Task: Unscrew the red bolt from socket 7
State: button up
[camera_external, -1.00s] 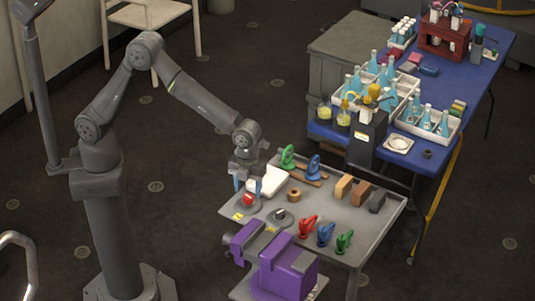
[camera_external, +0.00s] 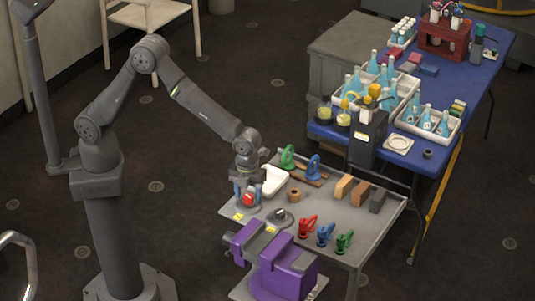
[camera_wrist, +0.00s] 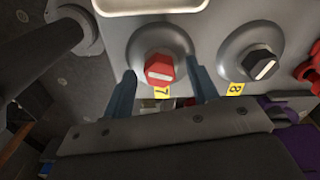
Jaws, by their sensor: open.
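The red bolt (camera_wrist: 159,68) with a white stripe on its head sits in socket 7 (camera_wrist: 135,43), a round grey base beside a yellow tag marked 7 (camera_wrist: 161,93). My gripper (camera_wrist: 160,88) is open, with one blue finger on each side of the bolt head in the wrist view; whether either touches it I cannot tell. In the external view my gripper (camera_external: 247,194) points down at the red bolt (camera_external: 248,200), at the near left of the grey table.
A black bolt (camera_wrist: 261,64) in socket 8 stands to the right. A white tray (camera_external: 273,181) lies close behind the gripper. A purple vise (camera_external: 280,265) stands in front. Red, blue and green clamps (camera_external: 325,234) and several blocks (camera_external: 360,192) occupy the right side.

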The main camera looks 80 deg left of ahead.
aim_at(248, 196)
grip_shut()
jog(key=n, duration=0.4)
jog(key=shift+n, duration=0.3)
jog(key=n, duration=0.5)
jog(key=shift+r, duration=0.2)
jog(key=shift+r, duration=0.75)
jog(key=shift+r, duration=0.2)
jog(key=shift+r, duration=2.35)
